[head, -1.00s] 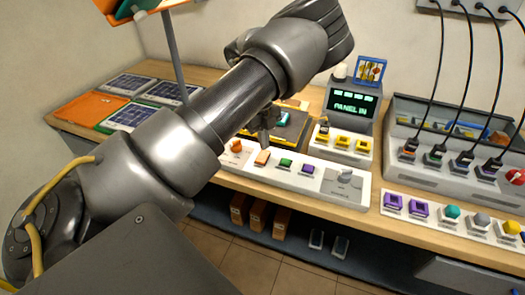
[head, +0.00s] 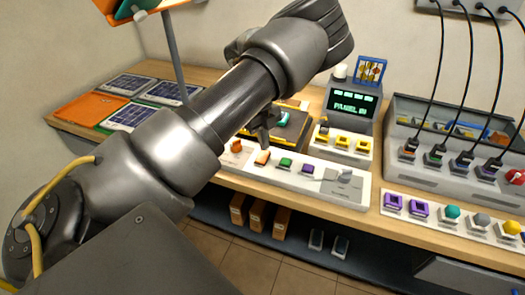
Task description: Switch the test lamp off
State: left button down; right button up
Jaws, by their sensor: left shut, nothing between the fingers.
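My left arm crosses the view from the lower left. Its gripper (head: 264,140) is shut and empty, just above and behind a beige rocker switch on the white switch strip. I cannot tell whether its tip touches the switch. The strip (head: 330,198) carries an orange switch (head: 236,146), the beige switch (head: 262,158), a green switch (head: 285,163), a purple switch (head: 307,169) and a grey lever (head: 344,174) at its right end. No label I can read marks the test lamp or its switch. My right gripper is out of view.
Behind the strip are a dark tray (head: 290,131) and a display (head: 350,105) reading "PANEL IN", with a white dome (head: 340,71) on top. A grey case (head: 431,178) with black cables stands right. Solar panels (head: 125,116) lie left. A button strip (head: 436,222) is at front right.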

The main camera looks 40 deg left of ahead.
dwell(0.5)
pick_arm(q)
jog(key=shift+f+b, duration=0.5)
jog(key=shift+f, duration=0.35)
dwell(0.4)
notch_tip(320, 180, up, 7)
jog(key=p, duration=0.5)
jog(key=shift+p, duration=0.35)
jog(key=shift+s, duration=0.1)
dwell(0.3)
